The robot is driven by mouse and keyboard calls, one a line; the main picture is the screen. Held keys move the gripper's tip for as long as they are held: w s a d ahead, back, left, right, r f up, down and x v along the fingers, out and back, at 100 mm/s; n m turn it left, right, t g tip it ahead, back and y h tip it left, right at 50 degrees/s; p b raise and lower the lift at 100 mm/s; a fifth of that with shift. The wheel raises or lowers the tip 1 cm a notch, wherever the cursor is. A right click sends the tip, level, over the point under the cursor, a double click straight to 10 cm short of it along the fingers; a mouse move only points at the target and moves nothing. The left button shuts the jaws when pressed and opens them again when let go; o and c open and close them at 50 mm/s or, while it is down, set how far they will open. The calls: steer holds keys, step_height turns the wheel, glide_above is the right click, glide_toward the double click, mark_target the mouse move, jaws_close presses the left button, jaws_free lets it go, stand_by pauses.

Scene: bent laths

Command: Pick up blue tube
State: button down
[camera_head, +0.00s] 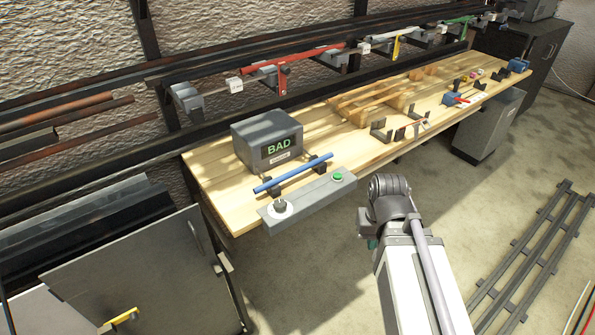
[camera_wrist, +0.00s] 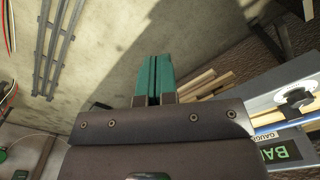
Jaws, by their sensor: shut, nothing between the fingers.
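A narrow blue strip of the tube also shows at the right of the wrist view (camera_wrist: 284,124). My gripper (camera_wrist: 153,62) has green fingers that are together and empty, over the floor. In the head view the gripper is mostly hidden behind my arm, which is in front of the bench, to the right of the tube and apart from it.
The gauge base has a round dial (camera_head: 281,209) and a green button (camera_head: 338,177). Further right on the workbench (camera_head: 209,187) are wooden blocks and small holders. Behind it, racks hold coloured tubes. A grey cabinet (camera_head: 150,275) stands at the left.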

steer(key=c, duration=1.8)
jaws_free()
steer(key=o, duration=0.9)
steer(key=shift+c, duration=0.2)
step_height(320, 180, up, 10)
steer(key=m+p, duration=1)
steer(key=m, duration=0.1)
glide_above(293, 171)
step_height(293, 171, down, 11)
steer(key=b, duration=1.1)
steer(key=shift+a+f, duration=0.1)
steer(key=shift+f, duration=0.1)
steer(key=shift+r, duration=0.25)
steer(key=shift+c, duration=0.4)
